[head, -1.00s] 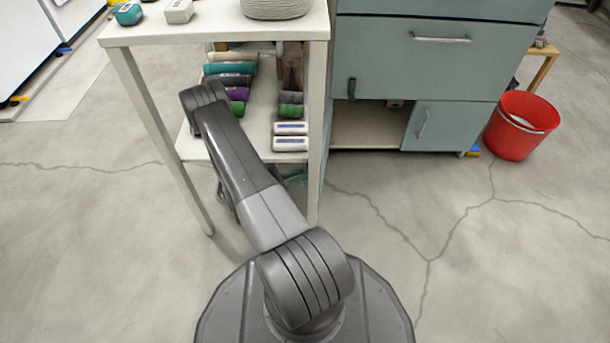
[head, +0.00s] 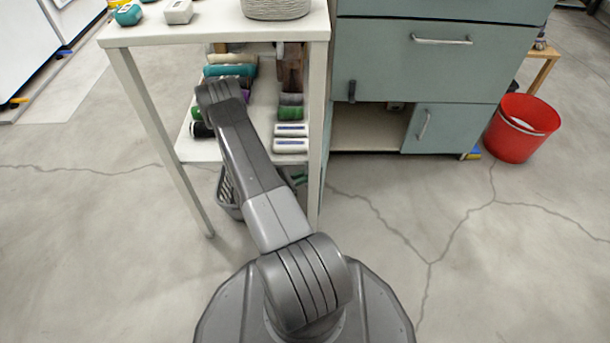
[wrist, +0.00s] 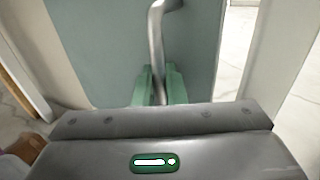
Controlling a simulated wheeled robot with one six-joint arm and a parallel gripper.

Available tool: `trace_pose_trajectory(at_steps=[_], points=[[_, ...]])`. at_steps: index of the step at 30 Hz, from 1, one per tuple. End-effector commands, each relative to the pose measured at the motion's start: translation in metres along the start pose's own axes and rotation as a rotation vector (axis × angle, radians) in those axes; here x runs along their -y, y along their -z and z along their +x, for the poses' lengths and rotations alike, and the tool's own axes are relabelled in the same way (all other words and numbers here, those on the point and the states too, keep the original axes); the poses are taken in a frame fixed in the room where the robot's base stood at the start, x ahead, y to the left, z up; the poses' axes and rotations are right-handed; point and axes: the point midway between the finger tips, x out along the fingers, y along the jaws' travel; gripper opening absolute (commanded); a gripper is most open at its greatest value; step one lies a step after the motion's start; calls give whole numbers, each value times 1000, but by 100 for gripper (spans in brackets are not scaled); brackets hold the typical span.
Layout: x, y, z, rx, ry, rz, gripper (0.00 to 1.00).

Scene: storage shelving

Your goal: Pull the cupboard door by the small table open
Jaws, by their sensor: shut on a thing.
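In the wrist view, the green fingers of my gripper (wrist: 159,87) are shut on an upright metal door handle (wrist: 157,42). The handle is fixed to a grey-green door panel (wrist: 95,45). In the head view, the grey-green cupboard (head: 430,75) stands just right of the small white table (head: 215,35). Its lower left part is an open bay (head: 365,128), and a closed door (head: 455,130) with its own handle covers the lower right. My gripper and the held handle are hidden in the head view, behind the table and my arm.
The table's lower shelf holds several rolls and white boxes (head: 290,145), close to my arm. A grey basket (head: 229,190) is under it. A red bucket (head: 522,127) stands right of the cupboard. The cracked concrete floor in front of the cupboard is clear.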

Motion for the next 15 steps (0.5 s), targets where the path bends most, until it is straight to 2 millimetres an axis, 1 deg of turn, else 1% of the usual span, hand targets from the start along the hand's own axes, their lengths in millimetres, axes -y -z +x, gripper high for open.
trace_pose_trajectory(at_steps=[3, 6, 14, 15], points=[[11, 0, 13, 1, 5, -2, 0], [17, 0, 20, 0, 4, -1, 0], [17, 0, 20, 0, 1, 0, 0], [17, 0, 20, 0, 1, 0, 15]])
